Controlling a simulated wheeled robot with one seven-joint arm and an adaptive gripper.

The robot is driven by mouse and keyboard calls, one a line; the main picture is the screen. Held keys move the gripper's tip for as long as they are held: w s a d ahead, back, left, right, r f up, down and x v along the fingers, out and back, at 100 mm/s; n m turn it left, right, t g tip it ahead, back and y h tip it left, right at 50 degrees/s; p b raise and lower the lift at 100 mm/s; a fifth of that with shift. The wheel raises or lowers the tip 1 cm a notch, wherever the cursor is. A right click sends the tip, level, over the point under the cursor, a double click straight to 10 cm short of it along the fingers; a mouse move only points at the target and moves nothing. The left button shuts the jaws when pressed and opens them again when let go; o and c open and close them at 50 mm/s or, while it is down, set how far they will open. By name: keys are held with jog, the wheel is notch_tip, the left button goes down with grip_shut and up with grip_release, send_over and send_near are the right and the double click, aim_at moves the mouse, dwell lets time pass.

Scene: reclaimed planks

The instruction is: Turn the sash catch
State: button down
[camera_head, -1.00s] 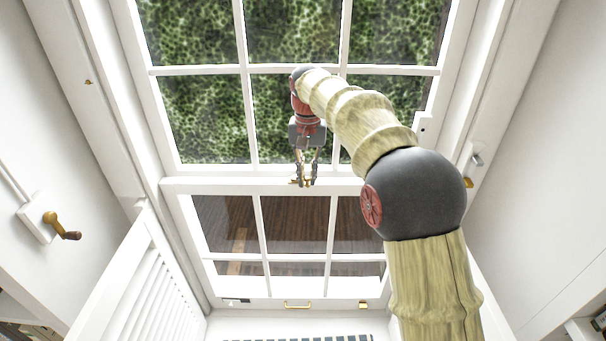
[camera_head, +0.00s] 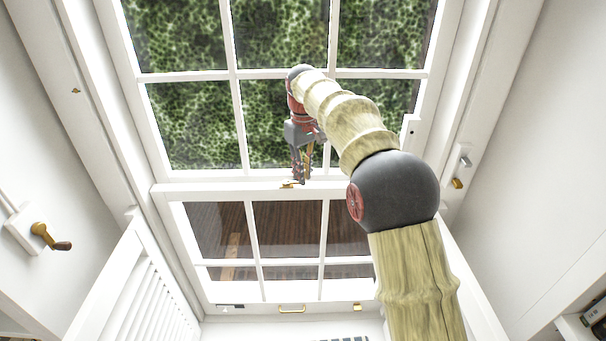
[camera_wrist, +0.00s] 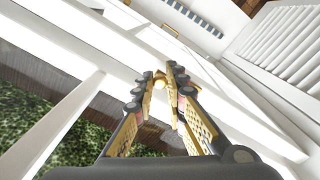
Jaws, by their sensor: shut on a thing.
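The brass sash catch (camera_head: 289,184) sits on the white meeting rail (camera_head: 230,188) between the upper and lower sashes. My gripper (camera_head: 300,181) is at the rail, just right of the visible brass end, pointing down. In the wrist view my gripper (camera_wrist: 168,74) has its fingertips drawn close together, with the catch's round brass knob (camera_wrist: 160,84) between them. It is shut on the catch. The fingers hide most of the catch, so its exact angle is hard to tell.
A brass crank handle (camera_head: 50,237) is on the left wall. A louvred shutter (camera_head: 140,290) stands at lower left. Small fittings (camera_head: 461,172) are on the right frame.

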jog(key=shift+w, duration=0.1)
dwell(0.5)
jog(key=c, duration=1.8)
grip_release()
jog(key=shift+r, duration=0.1)
notch_tip(320, 180, up, 12)
